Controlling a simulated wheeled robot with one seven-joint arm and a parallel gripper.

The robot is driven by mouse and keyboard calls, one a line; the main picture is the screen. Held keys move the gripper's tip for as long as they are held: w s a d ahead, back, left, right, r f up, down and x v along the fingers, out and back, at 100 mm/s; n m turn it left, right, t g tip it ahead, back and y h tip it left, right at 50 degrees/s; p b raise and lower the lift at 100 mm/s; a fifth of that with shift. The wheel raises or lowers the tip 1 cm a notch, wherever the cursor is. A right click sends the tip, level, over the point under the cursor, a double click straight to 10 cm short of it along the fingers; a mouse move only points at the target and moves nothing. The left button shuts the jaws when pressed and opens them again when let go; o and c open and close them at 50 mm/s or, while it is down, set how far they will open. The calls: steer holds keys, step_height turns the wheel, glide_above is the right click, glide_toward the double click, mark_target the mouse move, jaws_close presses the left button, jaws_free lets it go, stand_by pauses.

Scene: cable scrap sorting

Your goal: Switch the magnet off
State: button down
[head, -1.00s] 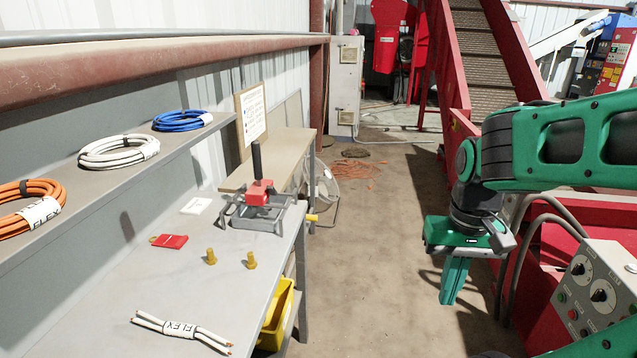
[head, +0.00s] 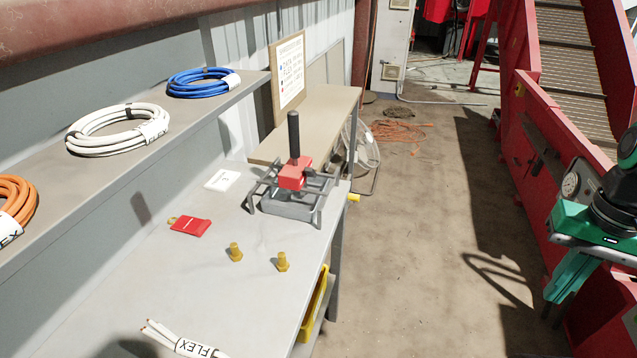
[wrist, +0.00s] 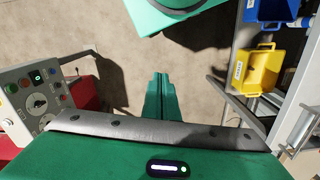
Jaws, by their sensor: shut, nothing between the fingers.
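A grey control panel (wrist: 36,98) with dark rotary knobs, coloured buttons and a small lit green display shows at the left of the wrist view. Its labels are too small to read, so I cannot tell which control is the magnet's. My green gripper (head: 562,285) hangs at the right edge of the head view, over the floor beside the red machine. In the wrist view my gripper (wrist: 160,96) has its fingers together and empty, right of the panel and apart from it.
A grey bench (head: 200,290) at left holds a clamp-like fixture (head: 292,185) with a red block and upright black handle, a red tag (head: 190,227), brass bolts (head: 235,252) and a cable bundle (head: 185,343). A yellow bin (wrist: 258,65) is right in the wrist view.

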steer(key=w+a+f+m+y, duration=0.25)
steer(key=w+a+f, duration=0.35)
steer(key=w+f, duration=0.45)
steer(key=w+a+f+m+y, duration=0.3)
steer(key=a+f, duration=0.1)
steer(key=a, duration=0.3)
steer(key=w+a+f+m+y, duration=0.3)
steer(key=w+a+m, duration=0.1)
steer(key=a, duration=0.4)
steer(key=w+a+r+m+t+y, duration=0.3)
steer(key=w+a+m+y, duration=0.25)
steer(key=a, duration=0.25)
steer(key=w+r+m+t+y, duration=0.2)
steer(key=w+r+m+t, duration=0.5)
steer(key=m, duration=0.6)
steer(key=shift+w+d+r+y, duration=0.15)
steer(key=shift+w+r+y, duration=0.25)
steer(key=shift+w+r, duration=0.2)
